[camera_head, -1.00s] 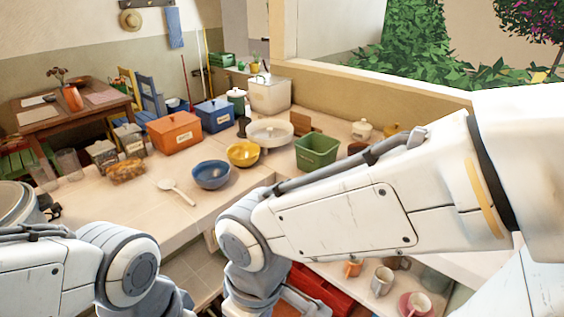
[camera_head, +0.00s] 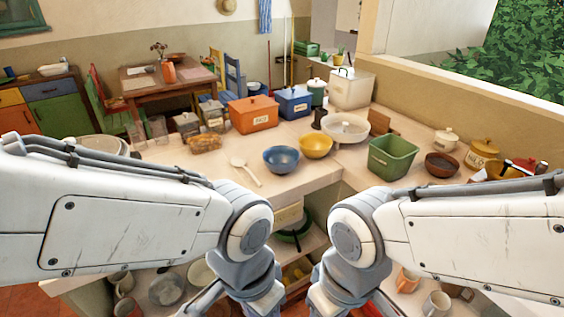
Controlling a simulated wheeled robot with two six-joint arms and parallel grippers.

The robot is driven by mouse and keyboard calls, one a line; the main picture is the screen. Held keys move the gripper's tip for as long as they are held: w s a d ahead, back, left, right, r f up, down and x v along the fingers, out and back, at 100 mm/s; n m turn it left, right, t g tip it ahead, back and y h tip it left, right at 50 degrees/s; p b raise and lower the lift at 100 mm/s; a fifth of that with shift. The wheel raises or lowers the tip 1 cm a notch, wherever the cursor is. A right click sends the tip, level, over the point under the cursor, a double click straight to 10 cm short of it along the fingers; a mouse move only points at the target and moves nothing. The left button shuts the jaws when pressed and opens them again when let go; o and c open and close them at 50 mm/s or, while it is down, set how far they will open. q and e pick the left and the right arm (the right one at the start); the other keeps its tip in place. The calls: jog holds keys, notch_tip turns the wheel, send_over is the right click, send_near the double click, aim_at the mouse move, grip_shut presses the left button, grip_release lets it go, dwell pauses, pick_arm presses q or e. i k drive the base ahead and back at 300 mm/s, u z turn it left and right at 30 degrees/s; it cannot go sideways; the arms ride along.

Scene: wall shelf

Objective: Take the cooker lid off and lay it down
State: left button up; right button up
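I cannot pick out the cooker for certain. The lidded vessels in view are a cream pot (camera_head: 446,140) on the right counter, a yellow canister (camera_head: 482,153) beside it, and a dark green pot (camera_head: 317,92) at the back. A white box-shaped container (camera_head: 351,88) with a handle on top stands at the back corner. All of these are covered and apart from my arms. My two arms reach in from the left and right, with their wrists near the bottom middle. Both grippers are below the picture edge, so their fingers are hidden.
The counter holds a blue bowl (camera_head: 281,160), a yellow bowl (camera_head: 316,146), a green bin (camera_head: 391,157), an orange box (camera_head: 252,114) and a white spoon (camera_head: 246,171). The front counter around the spoon is mostly clear. Below, a shelf holds pans and mugs (camera_head: 436,304).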

aim_at(102, 143)
jog(key=u, duration=1.25)
jog(key=k, duration=0.6)
jog(key=z, duration=0.55)
jog(key=i, duration=1.15)
jog(key=u, duration=0.5)
